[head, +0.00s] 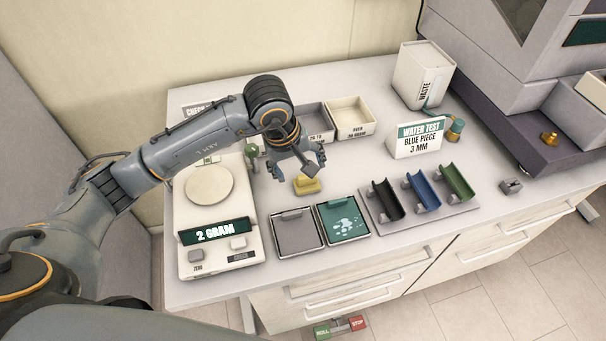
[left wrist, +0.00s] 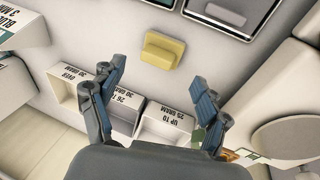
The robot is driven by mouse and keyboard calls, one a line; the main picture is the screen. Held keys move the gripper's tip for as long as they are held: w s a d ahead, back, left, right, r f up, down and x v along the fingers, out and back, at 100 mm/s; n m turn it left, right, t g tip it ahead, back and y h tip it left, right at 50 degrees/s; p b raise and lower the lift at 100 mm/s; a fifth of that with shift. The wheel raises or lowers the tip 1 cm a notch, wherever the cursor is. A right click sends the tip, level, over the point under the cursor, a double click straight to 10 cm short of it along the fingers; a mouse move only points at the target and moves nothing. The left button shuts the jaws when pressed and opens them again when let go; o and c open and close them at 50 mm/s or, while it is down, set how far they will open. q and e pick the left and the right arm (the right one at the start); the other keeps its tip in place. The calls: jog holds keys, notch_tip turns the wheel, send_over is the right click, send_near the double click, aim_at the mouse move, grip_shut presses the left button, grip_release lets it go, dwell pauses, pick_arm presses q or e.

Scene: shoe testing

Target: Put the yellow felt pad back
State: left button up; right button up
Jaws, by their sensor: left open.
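The yellow felt pad (head: 306,186) lies on the white table, behind the grey and green trays. In the left wrist view the pad (left wrist: 163,50) is a yellow block with a raised grip, just beyond my fingertips. My left gripper (head: 296,165) is above the table near the pad, pointing down. Its fingers stand apart and empty in the left wrist view (left wrist: 158,75). The pad is not between the fingers. My right gripper is not in view.
A scale (head: 218,250) reading 2 GRAM stands left. A grey tray (head: 275,234) and a green tray (head: 322,240) with pale blotches lie in front. Sorting bins (head: 368,133) stand behind. A rack (head: 452,220) with black, blue and green holders and a water-test sign (head: 416,157) are right.

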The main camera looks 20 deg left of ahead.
pick_arm(q)
jog(key=b+v, duration=0.1)
jog(key=v, duration=0.6)
jog(key=shift+r, duration=0.3)
jog(key=shift+s, duration=0.15)
